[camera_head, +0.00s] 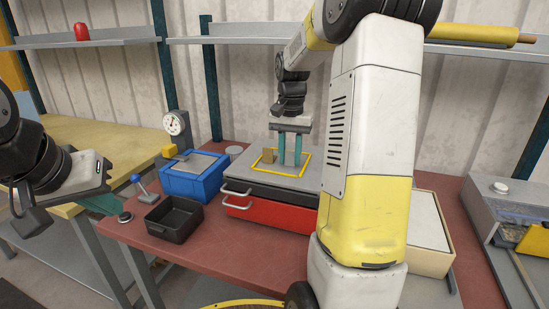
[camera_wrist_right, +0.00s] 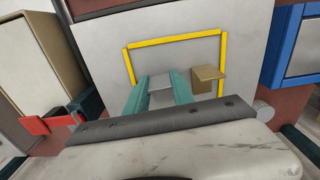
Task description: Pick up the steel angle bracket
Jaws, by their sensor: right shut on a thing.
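The steel angle bracket (camera_wrist_right: 161,97) is a small grey piece between the teal fingers of my right gripper (camera_wrist_right: 161,80) in the right wrist view. The fingers are shut on it, inside a yellow square outline (camera_wrist_right: 176,39) on a grey plate. In the head view my right gripper (camera_head: 290,160) points down at the plate, and the bracket is hard to make out between the fingers. I cannot tell whether the bracket touches the plate. My left gripper (camera_head: 95,200) is at the left, apart from the bracket; its finger opening is not clear.
A tan angled piece (camera_wrist_right: 208,76) stands beside the right gripper inside the outline. The plate tops a red drawer unit (camera_head: 268,213). The red bench front (camera_head: 225,245) is mostly clear.

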